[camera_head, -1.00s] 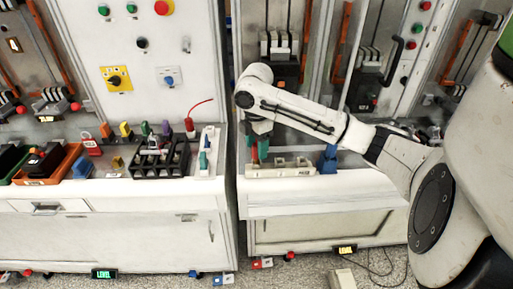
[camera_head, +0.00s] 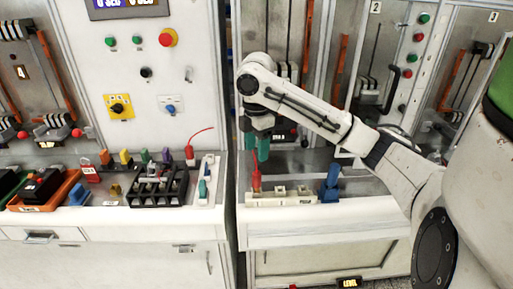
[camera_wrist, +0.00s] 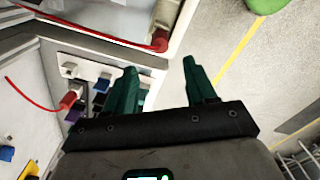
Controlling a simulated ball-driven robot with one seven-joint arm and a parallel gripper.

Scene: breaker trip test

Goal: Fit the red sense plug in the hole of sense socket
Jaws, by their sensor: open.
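A red plug (camera_head: 256,181) stands upright at the left end of a white socket block (camera_head: 298,198) with several holes, in the head view. How deep it sits I cannot tell. My gripper (camera_head: 257,150) is just above the plug, with its green fingers pointing down. The plug looks free of the fingers. In the wrist view my gripper (camera_wrist: 166,88) is open, its two green fingers apart with nothing between them.
A blue piece (camera_head: 330,183) stands at the block's right end. On the left bench, another red plug (camera_head: 190,157) with a red wire stands beside a black rack (camera_head: 158,187); that plug also shows in the wrist view (camera_wrist: 69,99). A narrow white strip (camera_head: 207,178) lies nearby.

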